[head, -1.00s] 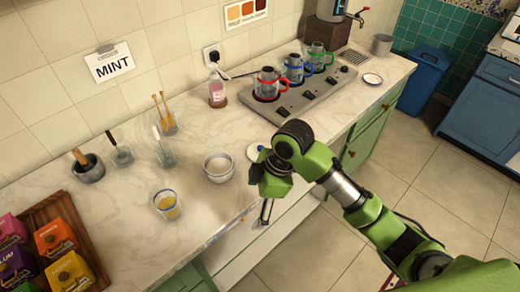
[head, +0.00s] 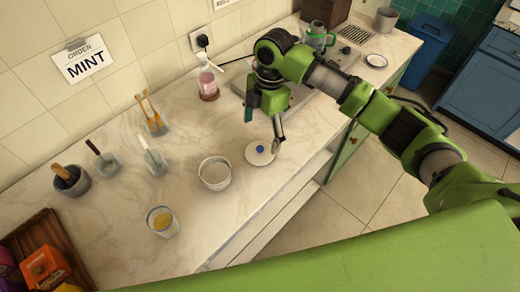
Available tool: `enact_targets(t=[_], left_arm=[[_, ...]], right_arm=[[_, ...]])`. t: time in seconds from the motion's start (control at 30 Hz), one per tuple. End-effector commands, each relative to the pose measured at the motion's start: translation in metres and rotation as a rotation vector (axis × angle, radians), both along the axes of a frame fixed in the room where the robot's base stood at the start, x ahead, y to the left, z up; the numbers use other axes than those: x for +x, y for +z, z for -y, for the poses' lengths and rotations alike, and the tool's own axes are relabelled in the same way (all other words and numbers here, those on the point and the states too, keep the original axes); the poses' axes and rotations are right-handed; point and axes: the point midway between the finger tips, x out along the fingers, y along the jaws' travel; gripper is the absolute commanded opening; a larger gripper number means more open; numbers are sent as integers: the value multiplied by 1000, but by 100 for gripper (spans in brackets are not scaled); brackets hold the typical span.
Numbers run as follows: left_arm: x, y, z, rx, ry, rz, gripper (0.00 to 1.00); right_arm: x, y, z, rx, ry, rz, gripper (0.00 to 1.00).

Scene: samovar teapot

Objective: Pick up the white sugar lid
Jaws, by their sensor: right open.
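My right gripper (head: 264,129) is open and points down above the lid's far edge. Its fingers are spread and nothing is between them. One fingertip comes near the lid's right edge; I cannot tell whether it touches. My left gripper is out of view.
My right arm hides most of the stove (head: 308,93). The counter's front edge is close to the lid.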

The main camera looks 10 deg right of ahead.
Motion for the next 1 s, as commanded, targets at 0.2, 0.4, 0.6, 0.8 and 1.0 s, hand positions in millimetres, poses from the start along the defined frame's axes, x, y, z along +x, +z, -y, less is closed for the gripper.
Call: enact_targets(t=[0.2,0.4,0.6,0.8,1.0], left_arm=[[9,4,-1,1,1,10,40],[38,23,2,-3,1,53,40],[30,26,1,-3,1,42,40],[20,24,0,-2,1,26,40],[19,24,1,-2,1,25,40]], right_arm=[[-1,-17,-2,0,0,0,84],[-9,-40,-1,-1,-1,-4,84],[-10,-65,-3,0,-1,0,84],[-10,-69,-4,0,0,2,84],[-10,-68,-4,1,0,2,47]])
